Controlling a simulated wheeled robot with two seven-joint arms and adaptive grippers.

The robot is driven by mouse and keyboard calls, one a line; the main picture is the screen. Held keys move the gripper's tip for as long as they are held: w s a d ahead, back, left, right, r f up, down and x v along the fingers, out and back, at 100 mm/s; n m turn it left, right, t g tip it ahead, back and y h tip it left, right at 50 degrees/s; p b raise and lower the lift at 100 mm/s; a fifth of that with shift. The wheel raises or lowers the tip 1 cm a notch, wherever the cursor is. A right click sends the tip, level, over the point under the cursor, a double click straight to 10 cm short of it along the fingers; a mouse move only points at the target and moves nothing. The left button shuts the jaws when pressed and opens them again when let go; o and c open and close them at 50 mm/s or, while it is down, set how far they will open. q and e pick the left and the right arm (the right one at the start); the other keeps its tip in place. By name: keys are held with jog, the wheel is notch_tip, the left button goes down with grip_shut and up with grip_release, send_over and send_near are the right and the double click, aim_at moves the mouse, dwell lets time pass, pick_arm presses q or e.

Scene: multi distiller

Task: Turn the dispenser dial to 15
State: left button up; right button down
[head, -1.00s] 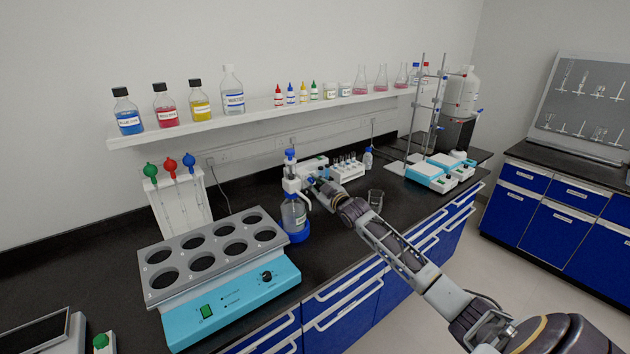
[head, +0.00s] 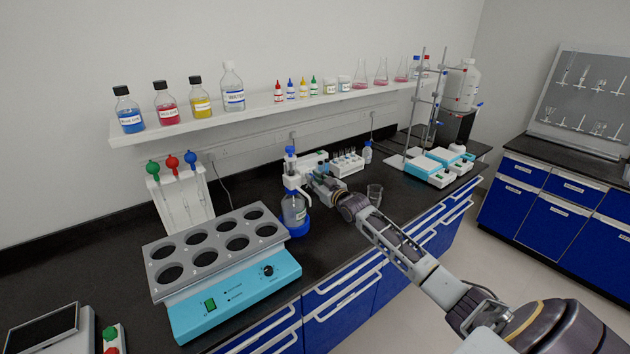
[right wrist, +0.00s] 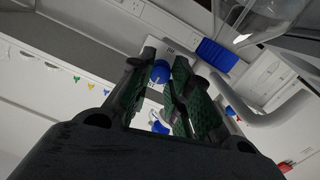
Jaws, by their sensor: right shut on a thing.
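The dispenser (head: 294,205) is a clear bottle in a blue base, with a white head and a blue top knob (head: 290,151). It stands upright on the black bench. My right gripper (head: 312,181) reaches the right side of its white head. In the right wrist view, the dark green finger pads (right wrist: 168,88) are closed in on a round blue dial (right wrist: 160,72) on the white head. A ribbed blue cap (right wrist: 217,55) shows beyond. The dial's numbers cannot be read. My left gripper is out of view.
A blue heating block (head: 225,265) with several round wells stands left of the dispenser. A small beaker (head: 375,194) stands right of my gripper, close to the forearm. A white tube rack (head: 347,165) stands behind. A bottle shelf (head: 270,106) runs along the wall.

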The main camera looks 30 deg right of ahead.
jog(key=c, duration=1.3)
grip_release()
jog(key=shift+s+d+r, duration=0.1)
jog(key=shift+s+r, duration=0.05)
jog(key=shift+s, duration=2.85)
jog(key=shift+s+d+r, duration=0.1)
jog(key=shift+s+r, duration=0.05)
jog(key=shift+s, duration=2.85)
jog(key=shift+a+f, duration=0.1)
